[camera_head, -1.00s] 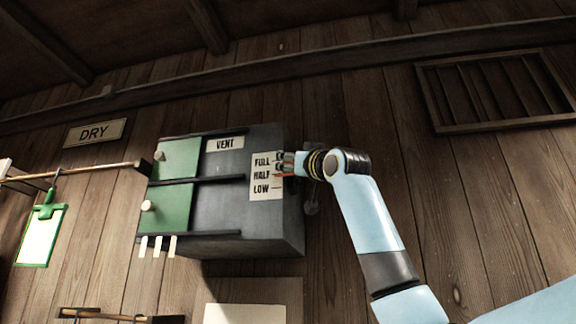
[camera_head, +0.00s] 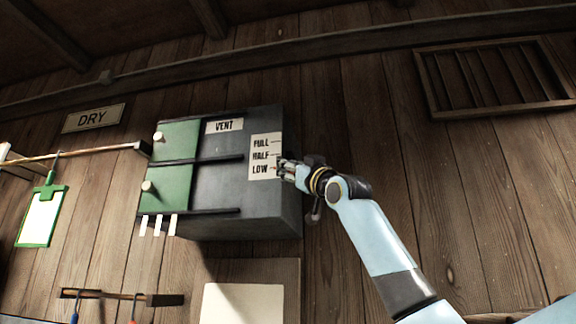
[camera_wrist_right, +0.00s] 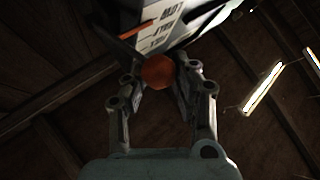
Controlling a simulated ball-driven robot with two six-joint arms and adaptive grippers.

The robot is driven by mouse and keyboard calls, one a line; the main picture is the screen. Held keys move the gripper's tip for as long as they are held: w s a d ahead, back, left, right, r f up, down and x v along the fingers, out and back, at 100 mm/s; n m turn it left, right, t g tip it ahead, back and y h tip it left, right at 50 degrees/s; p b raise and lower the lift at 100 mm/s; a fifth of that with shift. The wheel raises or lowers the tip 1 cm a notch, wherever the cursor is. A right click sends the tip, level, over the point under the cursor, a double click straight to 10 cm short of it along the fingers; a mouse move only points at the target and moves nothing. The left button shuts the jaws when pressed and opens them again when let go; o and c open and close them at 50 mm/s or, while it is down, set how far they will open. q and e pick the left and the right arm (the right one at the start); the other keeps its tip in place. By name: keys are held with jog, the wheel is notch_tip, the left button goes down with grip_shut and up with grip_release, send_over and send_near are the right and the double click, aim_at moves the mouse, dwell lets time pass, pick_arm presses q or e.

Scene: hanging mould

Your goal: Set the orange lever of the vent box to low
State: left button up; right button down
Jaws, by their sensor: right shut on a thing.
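The grey vent box (camera_head: 262,210) is on the plank wall, with a white FULL, HALF, LOW scale (camera_head: 265,145) on its right front edge. My right gripper (camera_head: 284,168) is at that edge, beside the LOW mark, and hides most of the orange lever. In the right wrist view, the orange lever's round knob (camera_wrist_right: 158,71) sits between the fingertips of my right gripper (camera_wrist_right: 160,78), which is shut on it. An orange strip (camera_wrist_right: 135,30) lies by the scale there. A small reddish bit shows near LOW in the head view. My left gripper is not in view.
Green panels (camera_head: 170,190) with pale knobs are on the box's left side. A DRY sign (camera_head: 94,118), a rail with a green clipboard (camera_head: 42,217) and a tool rack (camera_head: 120,298) are further left. The wall right of my arm is clear below a slatted vent (camera_head: 500,80).

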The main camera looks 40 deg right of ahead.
jog(key=shift+w+f, duration=0.4)
jog(key=shift+f, duration=0.4)
jog(key=c, duration=1.5)
grip_release()
jog(key=o, duration=0.4)
jog(key=shift+s+a+r, duration=0.15)
jog(key=shift+s+r, duration=0.05)
jog(key=shift+s, duration=0.15)
jog(key=shift+o, duration=0.5)
jog(key=shift+w+d+f, duration=0.2)
jog(key=shift+w+d, duration=0.15)
jog(key=shift+d, duration=0.25)
jog(key=shift+s+a+r, duration=0.1)
jog(key=shift+s, duration=0.1)
jog(key=v, duration=1.2)
jog(key=shift+w, duration=0.1)
